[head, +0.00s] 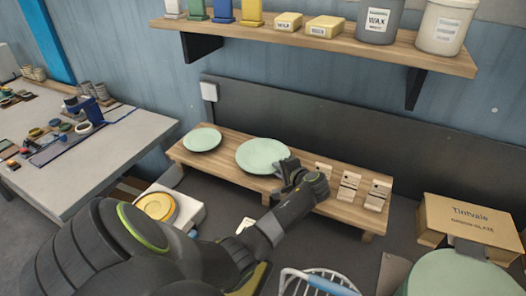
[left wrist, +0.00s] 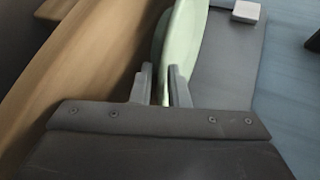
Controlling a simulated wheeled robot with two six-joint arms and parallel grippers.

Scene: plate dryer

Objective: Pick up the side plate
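Two pale green plates lie on a low wooden bench (head: 340,207): a smaller plate (head: 202,139) at the left end, and a larger plate (head: 262,154) right of it. Which one is the side plate is not labelled; the smaller fits the name. My left gripper (head: 284,173) is at the right edge of the larger plate. In the left wrist view, my left gripper (left wrist: 160,72) has its fingers apart, with a green plate (left wrist: 184,38) seen nearly edge-on between and beyond them. Contact is not clear. My right gripper is not in view.
A shelf (head: 330,42) with tubs hangs above. A wire basket (head: 315,284), a cardboard box (head: 470,222) and a table (head: 120,150) surround the bench.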

